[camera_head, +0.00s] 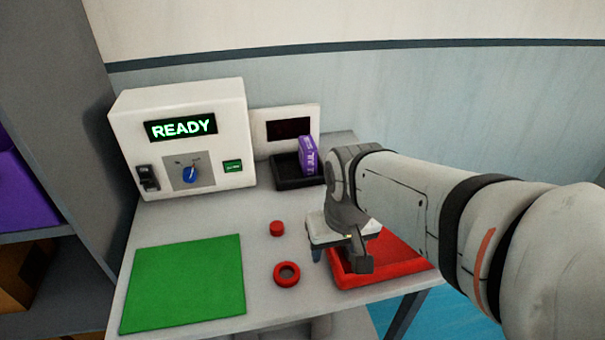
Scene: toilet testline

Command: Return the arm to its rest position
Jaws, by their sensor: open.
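My arm reaches in from the right over the grey table (202,211). My gripper (338,260) points down near the left edge of the red tray (385,262). It is open, and I see nothing between its fingers. Part of the tray is hidden behind the gripper and arm.
A white machine (128,119) with a lit READY display stands at the back left. Beside it, a purple packet (308,155) stands on a black stand (288,177). A green mat (185,282), a small red cylinder (277,228) and a red ring (287,264) lie on the table.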

